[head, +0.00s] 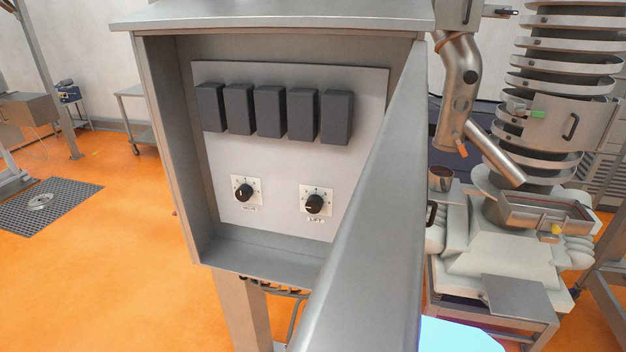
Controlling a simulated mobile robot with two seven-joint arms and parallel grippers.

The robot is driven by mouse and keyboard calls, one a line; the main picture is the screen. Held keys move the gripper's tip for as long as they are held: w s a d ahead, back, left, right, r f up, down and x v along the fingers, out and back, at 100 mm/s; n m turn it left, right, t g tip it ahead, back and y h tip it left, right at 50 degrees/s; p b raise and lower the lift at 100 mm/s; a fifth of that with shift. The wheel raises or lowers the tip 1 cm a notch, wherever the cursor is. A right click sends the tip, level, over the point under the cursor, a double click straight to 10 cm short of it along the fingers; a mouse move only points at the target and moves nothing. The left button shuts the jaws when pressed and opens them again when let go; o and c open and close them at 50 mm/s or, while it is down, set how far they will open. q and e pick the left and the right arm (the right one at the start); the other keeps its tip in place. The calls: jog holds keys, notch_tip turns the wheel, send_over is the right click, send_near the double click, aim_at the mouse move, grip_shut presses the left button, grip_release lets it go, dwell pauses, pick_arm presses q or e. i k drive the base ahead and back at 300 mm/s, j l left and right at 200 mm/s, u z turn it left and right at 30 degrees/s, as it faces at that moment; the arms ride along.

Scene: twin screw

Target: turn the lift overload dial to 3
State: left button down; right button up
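The lift overload dial (314,204) is a black round knob on a pale square plate, at the lower right of the panel inside an open grey metal cabinet. A label reading "LIFT" is under it. Its scale numbers are too small to read, so I cannot tell its setting. A second, similar black dial (244,191) is to its left, with a label too blurred to read surely. Neither of my grippers shows in the head view.
Several dark grey blocks (271,111) sit in a row on the panel (277,168) above the dials. The cabinet's open door (372,215) stands out toward me, just right of the lift dial. A spiral conveyor (560,90) stands at the right.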

aim_at(314, 205)
jog(key=k+j+z, duration=0.15)
jog(key=j, duration=0.2)
jog(key=k+j+z, duration=0.1)
jog(key=j, duration=0.25)
jog(key=k+j+z, duration=0.15)
jog(key=j, duration=0.2)
jog(key=i+j, duration=0.3)
jog(key=i+j+z, duration=0.1)
jog(key=i+j, duration=0.2)
jog(key=j, duration=0.15)
jog(key=i+j, duration=0.25)
jog(key=i+j+z, duration=0.1)
jog(key=i+j, duration=0.15)
jog(key=j, duration=0.25)
jog(key=i+j, duration=0.3)
jog(key=j+z, duration=0.05)
jog(key=j, duration=0.05)
